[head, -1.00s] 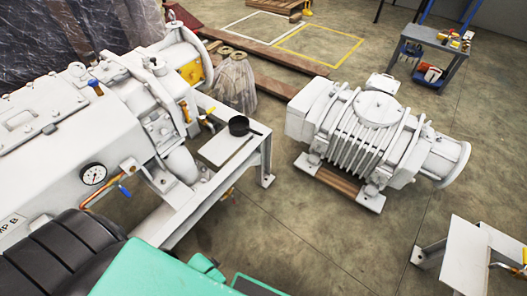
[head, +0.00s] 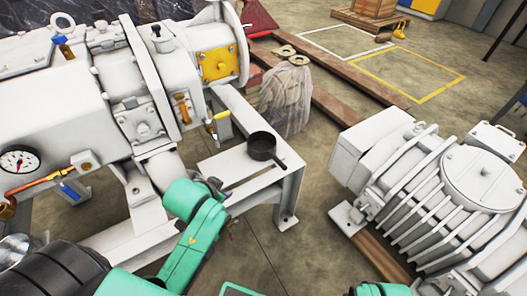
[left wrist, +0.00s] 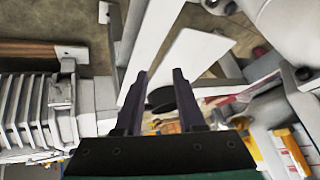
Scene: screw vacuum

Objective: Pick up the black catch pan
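The black catch pan (head: 262,146) sits upright on the white shelf (head: 222,166) of the pump frame. Its handle points to the lower right in the head view. My left gripper (head: 217,187) is to the left of and nearer than the pan, apart from it. In the left wrist view the left gripper (left wrist: 163,75) is open and empty, its two dark fingers spread. The pan (left wrist: 161,98) shows beyond and between them, partly hidden. My right gripper is not in view.
A large white pump (head: 60,110) with a gauge and valve fills the left. A yellow-handled valve (head: 212,127) stands just behind the shelf. A finned white pump (head: 440,190) stands on the floor at right. Open floor lies between the shelf and that pump.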

